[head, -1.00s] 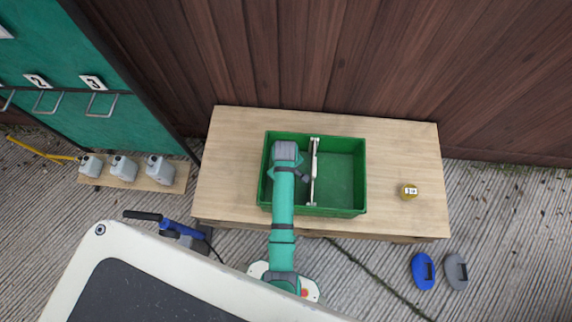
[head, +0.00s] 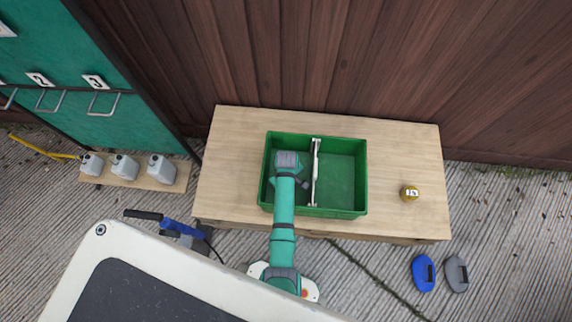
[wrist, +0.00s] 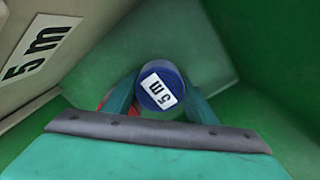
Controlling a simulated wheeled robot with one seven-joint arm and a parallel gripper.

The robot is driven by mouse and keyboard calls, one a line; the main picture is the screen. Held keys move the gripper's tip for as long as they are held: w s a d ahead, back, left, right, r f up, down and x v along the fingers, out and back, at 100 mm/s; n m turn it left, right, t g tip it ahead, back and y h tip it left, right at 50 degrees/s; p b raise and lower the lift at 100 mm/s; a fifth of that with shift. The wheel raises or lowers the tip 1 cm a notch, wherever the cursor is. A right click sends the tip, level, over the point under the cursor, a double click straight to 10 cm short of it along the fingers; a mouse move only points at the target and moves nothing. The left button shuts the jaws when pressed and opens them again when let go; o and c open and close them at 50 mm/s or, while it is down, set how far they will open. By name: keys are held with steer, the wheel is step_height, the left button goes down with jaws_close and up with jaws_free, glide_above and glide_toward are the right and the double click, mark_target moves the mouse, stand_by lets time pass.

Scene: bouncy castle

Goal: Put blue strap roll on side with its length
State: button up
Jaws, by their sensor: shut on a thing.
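The blue strap roll (wrist: 159,88) is between the fingers of my gripper (wrist: 160,98) in the wrist view, with its round end and a white "5 m" label facing the camera. My gripper is shut on it, inside the left compartment of the green crate (head: 340,178). The crate's pale divider (head: 315,172) stands right of my gripper in the head view. In the wrist view the divider (wrist: 75,75) carries a "5 m" label (wrist: 38,48). My arm hides the roll in the head view. I cannot tell whether the roll touches the crate floor.
Something red (wrist: 103,103) shows behind the left finger. The crate's right compartment looks empty. Blue (head: 423,273) and grey (head: 456,274) objects lie on the ground.

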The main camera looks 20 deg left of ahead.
steer(key=o, duration=1.3)
steer(key=shift+d, duration=0.1)
steer(key=shift+c, duration=0.2)
step_height(320, 180, up, 12)
steer(key=shift+r, duration=0.15)
